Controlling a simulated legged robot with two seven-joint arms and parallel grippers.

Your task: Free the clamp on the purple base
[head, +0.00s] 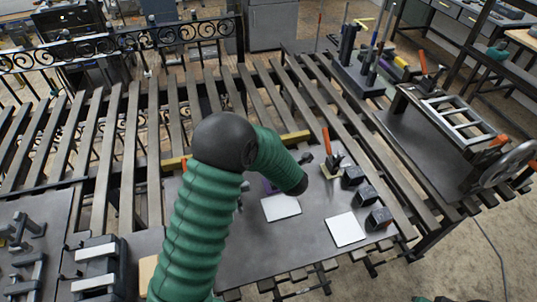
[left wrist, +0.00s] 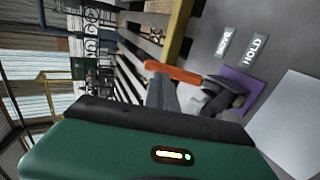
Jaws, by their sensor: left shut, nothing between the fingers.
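The purple base (left wrist: 241,84) lies on the grey table in the left wrist view, with a dark clamp (left wrist: 222,96) on it. An orange handle (left wrist: 172,72) reaches left from the clamp and looks roughly level. My left gripper (left wrist: 161,78) appears as grey fingers, shut and empty, close by the handle; I cannot tell whether they touch it. In the head view only a sliver of the purple base (head: 270,186) shows beside my green left arm, which hides most of the clamp and my gripper. My right gripper is not in view.
Labels MOVE (left wrist: 224,41) and HOLD (left wrist: 254,50) lie near the purple base. Another clamp with an upright orange handle (head: 326,141) stands to the right. White plates (head: 345,229) and dark blocks (head: 366,196) are on the table. A yellow bar (left wrist: 179,30) runs along the slats.

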